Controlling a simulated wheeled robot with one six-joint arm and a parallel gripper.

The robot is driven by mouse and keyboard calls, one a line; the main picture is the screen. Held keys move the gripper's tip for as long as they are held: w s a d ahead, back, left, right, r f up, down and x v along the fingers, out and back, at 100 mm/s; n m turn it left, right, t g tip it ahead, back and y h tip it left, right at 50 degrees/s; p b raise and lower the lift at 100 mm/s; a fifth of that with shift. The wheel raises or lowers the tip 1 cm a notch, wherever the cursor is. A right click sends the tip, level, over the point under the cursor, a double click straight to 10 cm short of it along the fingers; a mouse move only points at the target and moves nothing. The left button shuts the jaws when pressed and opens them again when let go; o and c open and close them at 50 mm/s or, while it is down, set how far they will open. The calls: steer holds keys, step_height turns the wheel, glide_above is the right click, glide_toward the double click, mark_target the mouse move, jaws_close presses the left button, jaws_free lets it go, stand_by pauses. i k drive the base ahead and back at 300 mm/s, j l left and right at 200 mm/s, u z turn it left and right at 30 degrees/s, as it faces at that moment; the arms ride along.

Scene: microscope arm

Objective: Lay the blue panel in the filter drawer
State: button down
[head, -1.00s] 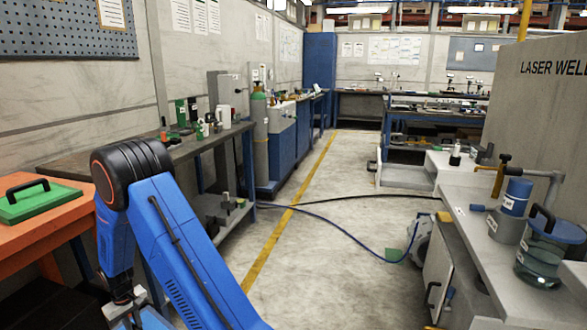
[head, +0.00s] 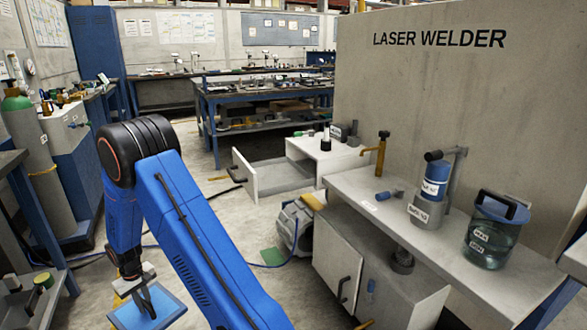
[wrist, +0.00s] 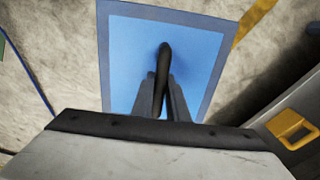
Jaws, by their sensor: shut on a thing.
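The blue panel (head: 150,308) hangs from my gripper (head: 138,284) at the lower left of the head view. In the wrist view the panel (wrist: 120,55) is a flat blue plate with a darker border and a black handle. My gripper (wrist: 163,85) is shut on that handle, and the floor shows beyond the panel. An open, pale drawer (head: 275,178) with a dark handle sticks out of a low white cabinet, further off and to the right of the panel. I cannot read a label on it, so I cannot tell whether it is the filter drawer.
A grey machine (head: 297,225) and blue hose lie on the floor.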

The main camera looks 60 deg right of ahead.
mark_target(274, 177)
steer(key=i+z, duration=0.35)
steer(key=i, duration=0.15)
steer(key=i+j+z, duration=0.15)
steer(key=i+z, duration=0.2)
steer(key=i, duration=0.15)
steer(key=i+j+z, duration=0.4)
steer(key=i+l, duration=0.1)
